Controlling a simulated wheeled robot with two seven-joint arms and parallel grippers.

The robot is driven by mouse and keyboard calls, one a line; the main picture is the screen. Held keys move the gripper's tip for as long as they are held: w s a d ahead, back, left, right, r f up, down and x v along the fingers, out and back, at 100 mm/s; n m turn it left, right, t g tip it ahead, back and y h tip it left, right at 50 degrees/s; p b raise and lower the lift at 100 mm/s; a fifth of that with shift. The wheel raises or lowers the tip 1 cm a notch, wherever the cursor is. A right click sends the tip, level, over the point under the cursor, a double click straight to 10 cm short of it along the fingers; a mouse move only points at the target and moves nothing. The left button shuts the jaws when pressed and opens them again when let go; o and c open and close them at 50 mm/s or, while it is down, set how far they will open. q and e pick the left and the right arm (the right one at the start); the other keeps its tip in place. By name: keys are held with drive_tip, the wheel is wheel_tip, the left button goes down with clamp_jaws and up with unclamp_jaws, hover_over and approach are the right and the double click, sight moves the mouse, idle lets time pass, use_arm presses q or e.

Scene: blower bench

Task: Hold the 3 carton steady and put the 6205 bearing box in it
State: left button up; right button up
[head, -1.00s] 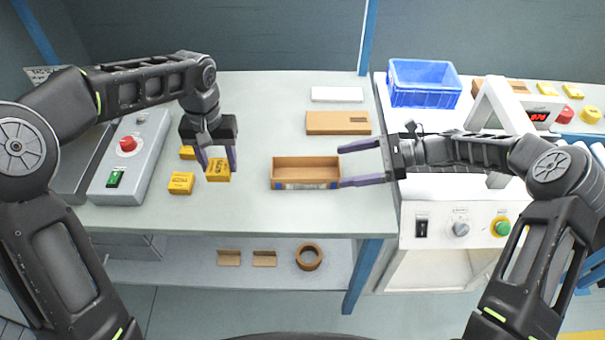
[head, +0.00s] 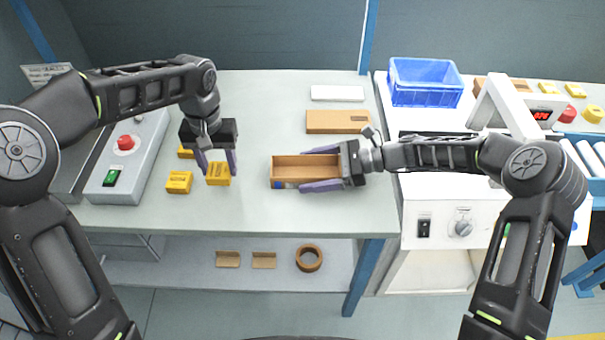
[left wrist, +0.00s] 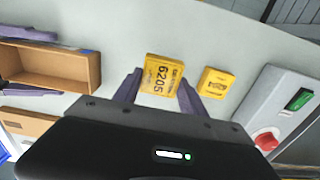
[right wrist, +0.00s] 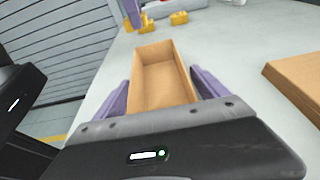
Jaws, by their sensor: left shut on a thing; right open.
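The open carton (head: 305,167) stands empty on the bench; the right wrist view shows its bare inside (right wrist: 160,84). My right gripper (head: 303,170) is open, with one finger along each long side of the carton; I cannot tell whether they touch it. The yellow 6205 bearing box (head: 218,175) is left of the carton, its printed label readable in the left wrist view (left wrist: 160,75). My left gripper (head: 216,166) points down and is shut on this box, one finger on each side. The box appears at bench level.
Two more yellow boxes (head: 179,182) (head: 186,152) lie left of the held one, near a grey control box (head: 128,160). A flat brown carton (head: 338,121) and a white block (head: 337,93) lie behind the open carton. The bench between box and carton is clear.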

drive_tip(key=shift+a, duration=0.1)
drive_tip(key=shift+c, duration=0.2)
drive_tip(key=c, duration=0.9)
use_arm(q)
drive_tip(key=shift+m, duration=0.8)
drive_tip(key=d, duration=0.2)
drive_tip(key=w+d, duration=0.1)
drive_tip(key=d, duration=0.5)
drive_tip(key=shift+w+d+r, duration=0.2)
drive_tip(key=shift+d+r, duration=0.05)
drive_tip(key=shift+r, duration=0.1)
use_arm(e)
drive_tip(key=shift+o, duration=0.2)
use_arm(q)
wheel_tip(320, 180, up, 3)
hover_over(294, 175)
drive_tip(key=shift+r+n, duration=0.75)
drive_tip(key=shift+n, duration=0.05)
drive_tip(key=shift+f, duration=0.15)
drive_tip(key=shift+f, duration=4.45)
